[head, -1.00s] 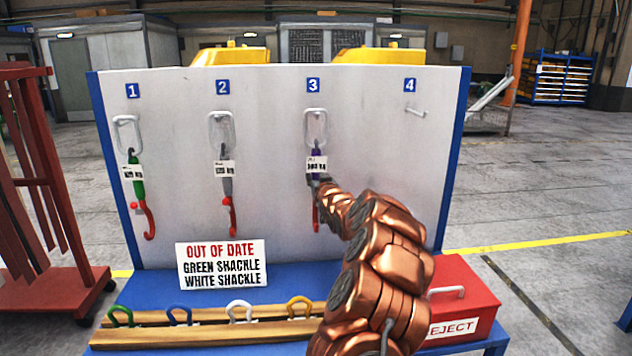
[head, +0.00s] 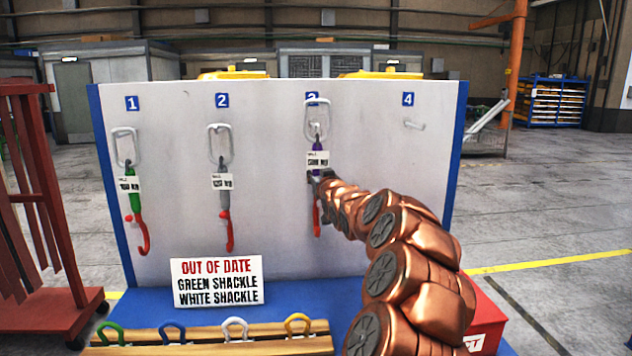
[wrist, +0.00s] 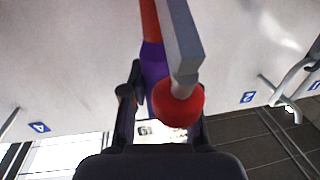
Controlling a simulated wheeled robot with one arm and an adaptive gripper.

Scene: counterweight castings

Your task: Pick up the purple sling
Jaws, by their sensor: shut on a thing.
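The purple sling (head: 317,146) hangs upright at position 3 of the white board, with a pale metal ring (head: 306,120) on top, a white tag (head: 318,160) and a red hook (head: 316,218) below. My gripper (head: 322,176) is shut on the sling just below its tag. The ring covers much of the number 3 label, and its top is above the peg there. In the wrist view the purple part (wrist: 153,65) lies between the fingers (wrist: 160,95), with a red ball in front. Whether the ring is clear of the peg cannot be told.
A green sling (head: 134,200) hangs at 1 and a grey sling (head: 224,198) at 2; peg 4 (head: 414,125) is bare. An out-of-date sign (head: 217,282) and several shackles stand below. A red box (head: 488,322) is partly behind my arm.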

